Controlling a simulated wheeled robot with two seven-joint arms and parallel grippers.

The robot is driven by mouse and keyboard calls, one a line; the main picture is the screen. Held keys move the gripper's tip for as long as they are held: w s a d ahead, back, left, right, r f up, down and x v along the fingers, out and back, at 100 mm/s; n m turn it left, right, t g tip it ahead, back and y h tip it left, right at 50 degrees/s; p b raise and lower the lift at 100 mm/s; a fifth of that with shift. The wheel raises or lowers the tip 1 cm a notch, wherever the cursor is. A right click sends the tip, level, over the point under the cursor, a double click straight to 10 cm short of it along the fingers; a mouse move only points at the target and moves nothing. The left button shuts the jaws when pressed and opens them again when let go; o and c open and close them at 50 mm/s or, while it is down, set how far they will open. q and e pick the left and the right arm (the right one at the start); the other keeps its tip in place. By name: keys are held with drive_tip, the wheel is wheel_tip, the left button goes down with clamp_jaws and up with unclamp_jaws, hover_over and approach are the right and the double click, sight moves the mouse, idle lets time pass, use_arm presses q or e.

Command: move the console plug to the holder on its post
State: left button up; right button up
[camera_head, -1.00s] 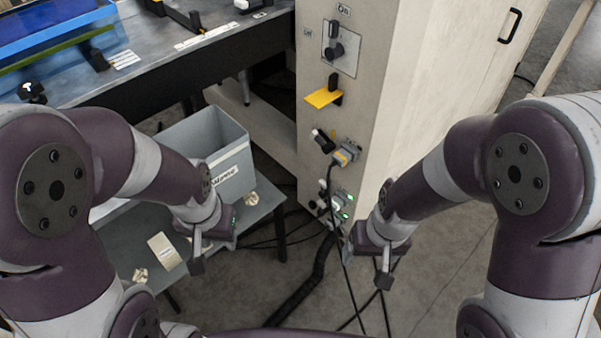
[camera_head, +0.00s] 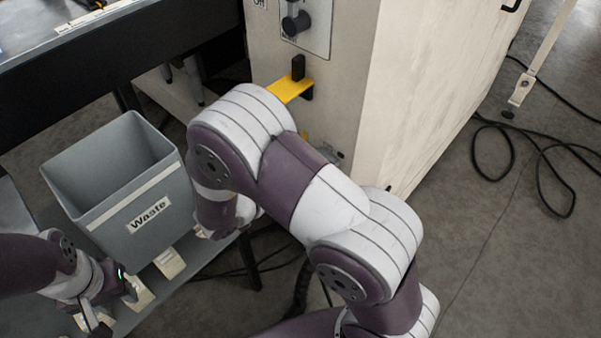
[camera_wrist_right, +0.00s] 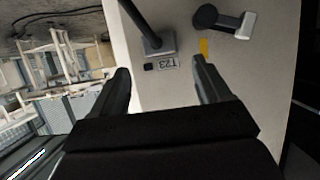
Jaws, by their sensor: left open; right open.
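In the right wrist view, a grey plug-like block (camera_wrist_right: 158,46) with a thick black cable sits against the pale cabinet face, beside an upside-down label. I cannot tell whether it is the console plug. My right gripper (camera_wrist_right: 161,68) is open and empty, its fingers pointing towards that face, with the block seen between and beyond the tips. In the head view, my right arm hides most of the lower cabinet front. I cannot identify the post or its holder. My left gripper (camera_head: 102,318) is open at the lower left, over the low shelf.
The cabinet (camera_head: 345,85) carries a yellow ledge (camera_head: 292,88) and a black rotary switch (camera_head: 296,24). A grey Waste bin (camera_head: 112,190) stands on the low shelf left of my right arm. Black cable (camera_head: 545,150) lies on open floor at right.

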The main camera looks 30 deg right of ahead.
drive_tip(key=b+x, duration=0.2)
drive_tip(key=x, duration=0.5)
drive_tip(key=shift+d+f, duration=0.1)
drive_tip(key=shift+f, duration=0.1)
drive_tip(key=shift+w+d+f, duration=0.1)
drive_tip(key=shift+w+d, duration=0.1)
drive_tip(key=shift+d, duration=0.25)
drive_tip(key=c, duration=1.3)
use_arm(q)
wheel_tip(320, 180, down, 3)
drive_tip(key=shift+r, duration=0.1)
use_arm(e)
drive_tip(key=shift+a, duration=0.15)
use_arm(q)
wheel_tip(320, 180, up, 2)
drive_tip(key=shift+r+p, duration=0.2)
drive_tip(key=shift+p, duration=1)
use_arm(e)
drive_tip(key=a, duration=0.1)
drive_tip(key=s+a, duration=0.1)
drive_tip(key=a, duration=0.1)
drive_tip(key=s+a, duration=0.1)
drive_tip(key=a, duration=0.1)
drive_tip(key=shift+s+a, duration=0.2)
drive_tip(key=shift+w, duration=0.15)
